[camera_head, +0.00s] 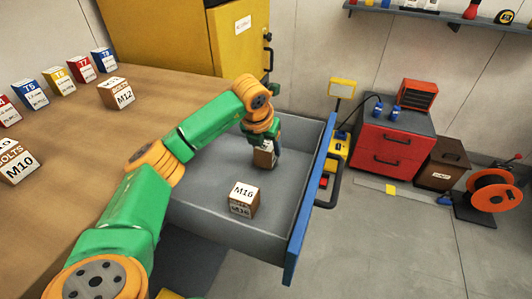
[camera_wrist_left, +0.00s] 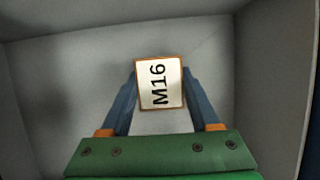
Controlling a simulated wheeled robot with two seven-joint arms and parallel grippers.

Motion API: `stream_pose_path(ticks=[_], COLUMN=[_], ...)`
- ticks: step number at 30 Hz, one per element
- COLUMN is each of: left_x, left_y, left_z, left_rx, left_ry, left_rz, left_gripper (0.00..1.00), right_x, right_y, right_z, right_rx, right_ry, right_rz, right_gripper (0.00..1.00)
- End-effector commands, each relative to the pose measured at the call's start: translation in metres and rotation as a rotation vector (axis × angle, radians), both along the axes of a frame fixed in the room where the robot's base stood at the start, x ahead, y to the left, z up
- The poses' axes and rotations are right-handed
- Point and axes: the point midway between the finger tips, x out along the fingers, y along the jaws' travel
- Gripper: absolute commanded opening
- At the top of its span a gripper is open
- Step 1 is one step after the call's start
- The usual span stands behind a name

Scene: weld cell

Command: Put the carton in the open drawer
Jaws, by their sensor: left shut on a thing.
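My left gripper (camera_head: 266,142) reaches down into the open grey drawer (camera_head: 200,205) with the blue front (camera_head: 311,200). It is shut on a carton (camera_head: 264,157), which is partly hidden by the fingers. In the left wrist view, the held carton (camera_wrist_left: 160,83) has a white top marked M16 and sits between the two blue fingers (camera_wrist_left: 160,88). I cannot tell whether it touches the drawer floor. A second carton marked M16 (camera_head: 243,199) stands in the drawer, nearer to me and apart from the held one. My right gripper is not in view.
The wooden bench (camera_head: 90,150) above the drawer holds an M12 carton (camera_head: 115,93), an M10 carton (camera_head: 16,162) and several coloured boxes. A yellow cabinet (camera_head: 185,40) stands behind. A red drawer unit (camera_head: 390,148) and an orange reel (camera_head: 492,195) are at right. The drawer's front half has free room.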

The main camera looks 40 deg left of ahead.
Motion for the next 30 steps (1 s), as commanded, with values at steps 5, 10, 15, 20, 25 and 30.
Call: stream_pose_path(ticks=[5, 10, 15, 20, 25, 30], left_x=[-0.001, -0.001, -0.001, -0.001, -0.001, -0.004], left_y=[0.000, -0.001, -0.001, -0.001, -0.001, -0.002], left_z=[-0.024, -0.023, -0.028, -0.027, -0.026, -0.011], left_rx=[0.001, 0.000, 0.000, 0.000, 0.000, -0.001], left_ry=[0.001, -0.001, 0.001, 0.001, 0.001, -0.003], left_rz=[-0.002, -0.002, -0.002, -0.002, -0.002, -0.002], left_gripper=[0.00, 0.00, 0.65, 0.92, 0.92, 0.92], right_x=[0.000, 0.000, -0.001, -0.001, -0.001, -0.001], right_y=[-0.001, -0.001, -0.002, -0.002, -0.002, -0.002], right_z=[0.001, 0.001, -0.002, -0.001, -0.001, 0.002], right_rx=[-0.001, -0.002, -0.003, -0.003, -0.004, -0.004], right_ry=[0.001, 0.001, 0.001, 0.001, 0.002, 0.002], right_rz=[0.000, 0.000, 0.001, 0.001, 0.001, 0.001], right_gripper=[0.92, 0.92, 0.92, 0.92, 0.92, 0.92])
